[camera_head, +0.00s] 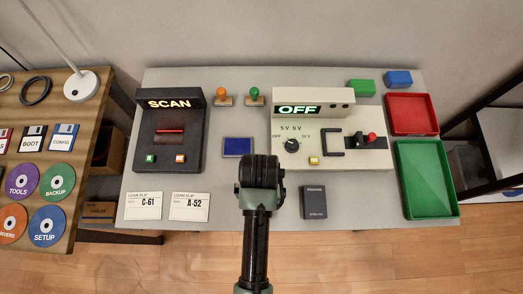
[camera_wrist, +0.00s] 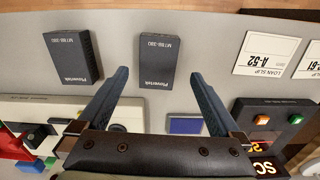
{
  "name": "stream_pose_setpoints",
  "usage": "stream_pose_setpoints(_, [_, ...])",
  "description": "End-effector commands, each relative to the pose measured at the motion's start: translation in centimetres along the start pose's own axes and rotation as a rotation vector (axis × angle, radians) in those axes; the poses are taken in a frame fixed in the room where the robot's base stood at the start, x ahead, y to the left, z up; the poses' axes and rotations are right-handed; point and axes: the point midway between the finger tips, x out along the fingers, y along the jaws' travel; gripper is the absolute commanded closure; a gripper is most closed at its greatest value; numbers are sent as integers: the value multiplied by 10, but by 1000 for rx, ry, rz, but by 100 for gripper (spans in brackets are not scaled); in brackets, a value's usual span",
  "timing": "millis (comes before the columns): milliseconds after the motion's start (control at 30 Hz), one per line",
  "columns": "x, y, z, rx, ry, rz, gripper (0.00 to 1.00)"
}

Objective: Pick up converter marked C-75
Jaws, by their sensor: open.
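Two black box-shaped converters lie flat on the grey table. In the head view one converter (camera_head: 313,201) shows right of my gripper (camera_head: 261,175); the other is hidden behind my arm. In the wrist view, which is upside down, one converter (camera_wrist: 72,58) is at the left and the other converter (camera_wrist: 157,62) is near the middle.
Loan slips C-61 (camera_head: 144,206) and A-52 (camera_head: 189,207) lie left. A black SCAN unit (camera_head: 170,115), a blue pad (camera_head: 238,147) and a cream OFF power unit (camera_head: 310,155) stand behind. Red (camera_head: 388,97) and green (camera_head: 400,145) trays are right.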

Motion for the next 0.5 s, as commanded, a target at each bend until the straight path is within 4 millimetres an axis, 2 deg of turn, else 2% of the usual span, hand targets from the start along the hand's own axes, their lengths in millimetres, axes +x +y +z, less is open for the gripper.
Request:
stream_pose_setpoints(167, [11, 1, -1, 1, -1, 0, 0])
stream_pose_setpoints(500, [53, 3, -4, 1, 0, 0, 0])
